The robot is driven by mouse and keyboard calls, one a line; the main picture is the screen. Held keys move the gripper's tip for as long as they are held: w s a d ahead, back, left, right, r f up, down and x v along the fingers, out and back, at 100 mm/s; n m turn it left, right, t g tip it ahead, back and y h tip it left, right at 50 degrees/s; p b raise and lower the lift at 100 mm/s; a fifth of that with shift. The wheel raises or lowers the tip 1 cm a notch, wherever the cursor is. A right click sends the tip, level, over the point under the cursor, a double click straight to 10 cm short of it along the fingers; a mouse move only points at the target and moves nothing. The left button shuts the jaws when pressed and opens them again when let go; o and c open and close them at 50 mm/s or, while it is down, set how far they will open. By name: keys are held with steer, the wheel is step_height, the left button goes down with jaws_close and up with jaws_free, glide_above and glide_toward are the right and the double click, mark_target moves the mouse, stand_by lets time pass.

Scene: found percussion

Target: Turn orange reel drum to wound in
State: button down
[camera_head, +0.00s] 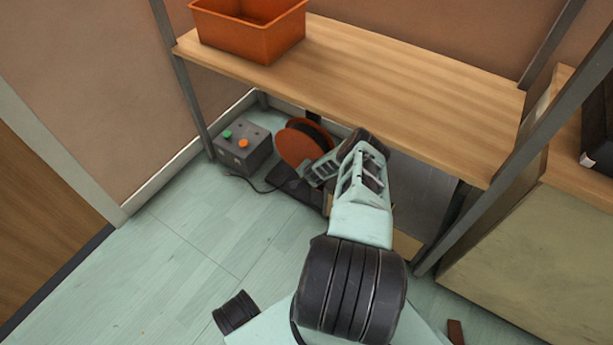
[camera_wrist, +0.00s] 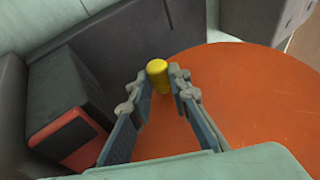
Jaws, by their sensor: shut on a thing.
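The orange reel drum (camera_head: 297,146) stands on the floor under the wooden shelf, partly hidden by my arm. In the wrist view its orange disc face (camera_wrist: 235,95) fills the middle and right. A yellow knob (camera_wrist: 157,74) stands out near the disc's upper left edge. My gripper (camera_wrist: 162,84) has its two fingers on either side of the knob, shut on it. In the head view my gripper (camera_head: 318,170) reaches the drum's right side, and the knob cannot be made out there. How far the drum is wound cannot be told.
A grey box with green and orange buttons (camera_head: 243,147) stands left of the drum, with a cable on the floor. The wooden shelf (camera_head: 400,95) hangs above and holds an orange bin (camera_head: 250,32). A metal post (camera_head: 520,150) stands at right. Floor at left is clear.

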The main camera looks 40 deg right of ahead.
steer(key=shift+w+a+f+t+b, duration=0.2)
steer(key=shift+t+b, duration=0.1)
steer(key=shift+t, duration=0.1)
stand_by(0.3)
steer(key=c, duration=1.8)
jaws_free()
steer(key=shift+s+d+r, duration=0.1)
steer(key=shift+v, duration=5.95)
steer(key=shift+d, duration=0.1)
